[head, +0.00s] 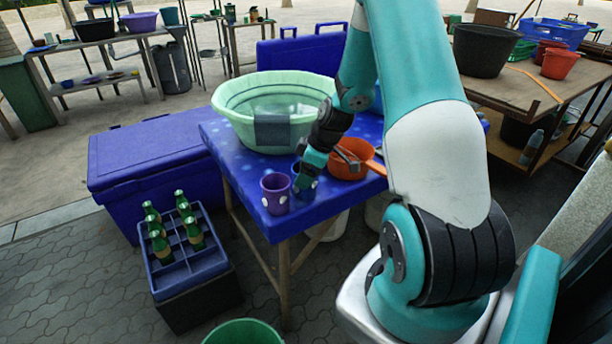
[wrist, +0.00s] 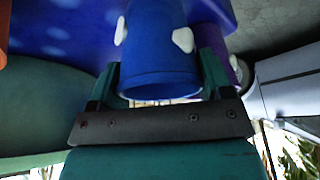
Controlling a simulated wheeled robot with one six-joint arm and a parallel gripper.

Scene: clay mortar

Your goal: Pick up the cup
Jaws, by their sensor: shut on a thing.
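A blue cup (wrist: 158,45) with white spots fills the middle of the wrist view. My gripper (wrist: 160,75) is shut on it, with one dark finger on each side. In the head view my gripper (head: 306,181) is low over the blue table (head: 325,205), and the blue cup (head: 298,167) shows only in part behind it. I cannot tell whether the cup touches the table. A purple cup (head: 275,195) with white spots stands just left of my gripper. It also shows in the wrist view (wrist: 211,12), behind the right finger.
A large pale green basin (head: 245,108) stands behind the cups. An orange pan (head: 352,160) lies close to the right of my gripper. A crate with green bottles (head: 185,262) and a blue cooler (head: 150,160) stand to the left. The table's front edge is near.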

